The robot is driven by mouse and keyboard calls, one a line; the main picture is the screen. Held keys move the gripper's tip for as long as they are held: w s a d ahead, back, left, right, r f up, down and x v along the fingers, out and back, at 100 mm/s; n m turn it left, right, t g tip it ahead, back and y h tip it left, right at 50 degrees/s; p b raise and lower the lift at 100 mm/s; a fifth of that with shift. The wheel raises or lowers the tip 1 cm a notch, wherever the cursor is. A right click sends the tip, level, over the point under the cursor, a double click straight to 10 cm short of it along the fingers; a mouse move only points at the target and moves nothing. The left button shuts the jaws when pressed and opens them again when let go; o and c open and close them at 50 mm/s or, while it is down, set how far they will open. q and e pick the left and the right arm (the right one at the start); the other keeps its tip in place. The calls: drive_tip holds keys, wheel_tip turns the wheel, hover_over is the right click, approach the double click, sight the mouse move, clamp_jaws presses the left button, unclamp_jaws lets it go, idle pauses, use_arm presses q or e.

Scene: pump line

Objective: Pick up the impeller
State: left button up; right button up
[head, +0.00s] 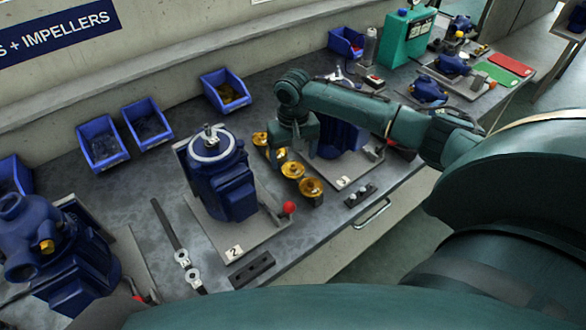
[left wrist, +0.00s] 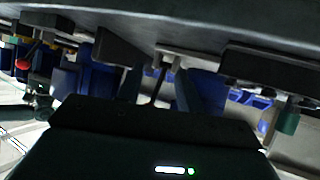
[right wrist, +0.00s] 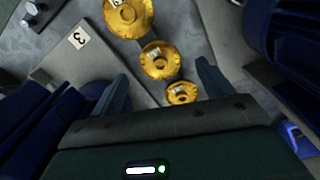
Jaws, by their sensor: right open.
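Several brass-coloured impellers stand in a row on the bench between the two pump stations. In the head view the nearest one (head: 311,188) and the one behind it (head: 292,170) are clear; a far one (head: 260,138) shows beside my right gripper (head: 283,151), which partly hides the row.
A blue pump with a steel ring (head: 222,175) stands on plate 2 (head: 237,252), left of the row. Plate 3 (head: 343,182), with another blue pump, lies right, under my right arm. Blue bins (head: 103,148) line the wall. A red-knobbed lever (head: 289,208) sticks up near the row.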

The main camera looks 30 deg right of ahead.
sight(293, 168)
use_arm(q)
drive_tip(key=shift+w, duration=0.1)
use_arm(e)
drive_tip(key=shift+f, duration=1.45)
drive_tip(key=shift+c, duration=0.5)
drive_tip(key=c, duration=1)
drive_tip(key=shift+o, duration=0.2)
drive_tip(key=shift+r, duration=0.1)
